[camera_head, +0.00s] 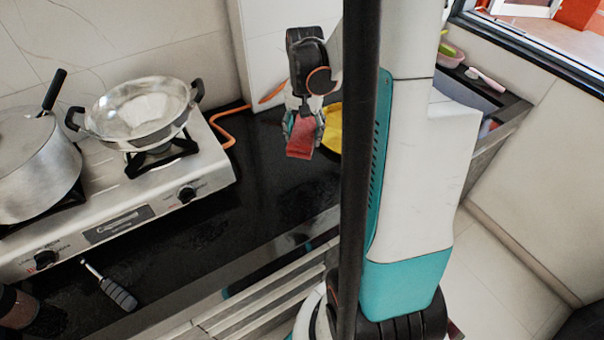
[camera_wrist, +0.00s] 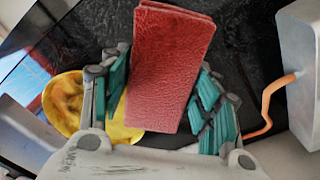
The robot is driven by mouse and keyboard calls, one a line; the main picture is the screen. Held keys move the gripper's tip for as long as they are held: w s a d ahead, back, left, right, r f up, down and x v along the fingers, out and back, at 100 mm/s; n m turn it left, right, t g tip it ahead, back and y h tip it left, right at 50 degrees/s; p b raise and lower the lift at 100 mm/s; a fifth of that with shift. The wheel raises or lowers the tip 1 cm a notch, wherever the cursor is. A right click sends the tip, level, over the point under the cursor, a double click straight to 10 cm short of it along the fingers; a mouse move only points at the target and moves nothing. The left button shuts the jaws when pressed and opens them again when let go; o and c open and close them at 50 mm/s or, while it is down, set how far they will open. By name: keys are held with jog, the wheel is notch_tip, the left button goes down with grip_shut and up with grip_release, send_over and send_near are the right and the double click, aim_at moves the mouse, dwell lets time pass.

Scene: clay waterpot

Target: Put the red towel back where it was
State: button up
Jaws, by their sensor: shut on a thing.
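The red towel (camera_head: 301,138) is a folded, textured red rectangle. It hangs in my gripper (camera_head: 303,127) above the black countertop, near the back wall. In the wrist view the towel (camera_wrist: 170,62) stands between the teal finger pads of my gripper (camera_wrist: 163,100), its far end reaching past the fingertips. The gripper is shut on it. In the head view my own arm and column hide part of the counter to the right of the towel.
A yellow thing (camera_head: 333,126) lies on the counter beside the towel; it also shows in the wrist view (camera_wrist: 68,108). A gas stove (camera_head: 190,180) with a wok (camera_head: 138,110) and an orange hose (camera_head: 228,125) stands left. The black counter (camera_head: 275,195) in front is clear.

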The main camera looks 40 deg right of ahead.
aim_at(303, 177)
jog(key=f+b, duration=0.2)
jog(key=f, duration=0.6)
jog(key=f+b, duration=0.3)
jog(key=f, duration=0.5)
jog(key=shift+w, duration=0.2)
jog(key=shift+f+b, duration=0.2)
jog(key=shift+b, duration=0.15)
jog(key=o, duration=0.9)
jog(key=shift+o, duration=0.2)
jog(key=shift+r, duration=0.15)
notch_tip(303, 177, up, 12)
jog(key=p, duration=0.4)
jog(key=shift+r+p, duration=0.15)
jog(key=shift+p, duration=0.25)
